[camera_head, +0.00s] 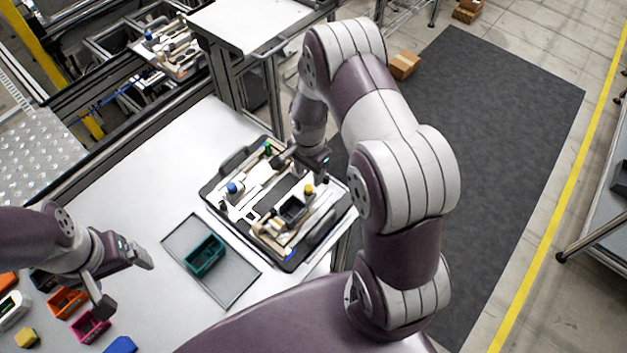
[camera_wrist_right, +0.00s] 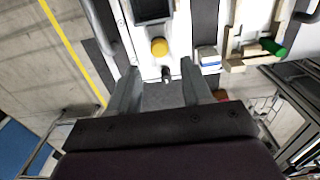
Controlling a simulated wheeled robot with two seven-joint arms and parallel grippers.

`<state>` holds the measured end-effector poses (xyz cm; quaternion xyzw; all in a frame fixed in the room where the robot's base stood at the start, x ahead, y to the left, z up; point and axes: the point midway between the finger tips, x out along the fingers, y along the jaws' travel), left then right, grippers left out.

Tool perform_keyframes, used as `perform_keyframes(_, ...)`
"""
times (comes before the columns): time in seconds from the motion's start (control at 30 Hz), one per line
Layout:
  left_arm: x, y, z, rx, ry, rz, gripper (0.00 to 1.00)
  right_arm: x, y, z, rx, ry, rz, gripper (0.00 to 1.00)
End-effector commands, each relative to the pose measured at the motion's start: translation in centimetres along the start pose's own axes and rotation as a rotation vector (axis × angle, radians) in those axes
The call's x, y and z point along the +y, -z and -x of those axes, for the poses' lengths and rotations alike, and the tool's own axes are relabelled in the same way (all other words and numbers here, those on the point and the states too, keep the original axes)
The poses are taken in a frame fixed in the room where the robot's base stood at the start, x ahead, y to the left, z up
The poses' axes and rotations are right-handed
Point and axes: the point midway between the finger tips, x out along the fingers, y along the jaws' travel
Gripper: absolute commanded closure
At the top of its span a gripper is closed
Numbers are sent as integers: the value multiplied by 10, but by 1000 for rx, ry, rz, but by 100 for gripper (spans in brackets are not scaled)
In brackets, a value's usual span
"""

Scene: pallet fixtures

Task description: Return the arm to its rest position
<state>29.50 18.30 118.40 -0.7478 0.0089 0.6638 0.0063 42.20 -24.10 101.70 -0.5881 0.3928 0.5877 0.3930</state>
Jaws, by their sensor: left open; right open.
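My right arm (camera_head: 385,120) arches over from the right, and its gripper (camera_head: 298,165) hangs above the back right part of the pallet fixture (camera_head: 215,190). In the right wrist view the right gripper (camera_wrist_right: 165,90) is open, with nothing between its fingers. A yellow knob (camera_wrist_right: 158,47) and a small dark peg are just beyond the fingertips. My left gripper (camera_head: 125,275) is open and empty at the left, above the table near several coloured parts.
A teal bin (camera_head: 204,256) stands on a grey tray (camera_head: 180,238) left of the fixture. Orange (camera_head: 68,302), magenta (camera_head: 90,327) and blue (camera_head: 121,345) parts lie at the lower left. The white table (camera_head: 150,180) is bare behind the tray. A second fixture (camera_head: 165,48) stands farther back.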

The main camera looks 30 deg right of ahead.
Motion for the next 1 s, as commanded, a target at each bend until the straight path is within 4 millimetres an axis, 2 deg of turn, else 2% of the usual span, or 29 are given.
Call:
perform_keyframes(0.7,0,0,-1,0,0,0,9,0,0,-1,0,0,28,51)
perform_keyframes(0.77,0,0,-1,0,0,0,9,1,0,-1,-1,-2,109,51)
perform_keyframes(0.83,0,0,-1,0,0,0,9,22,-13,-3,-36,-45,280,51)
perform_keyframes(0.87,0,0,-2,0,0,0,9,31,-19,3,-49,-54,375,51)
perform_keyframes(1.0,0,-4,-29,0,0,0,9,62,-52,38,-59,-46,812,51)
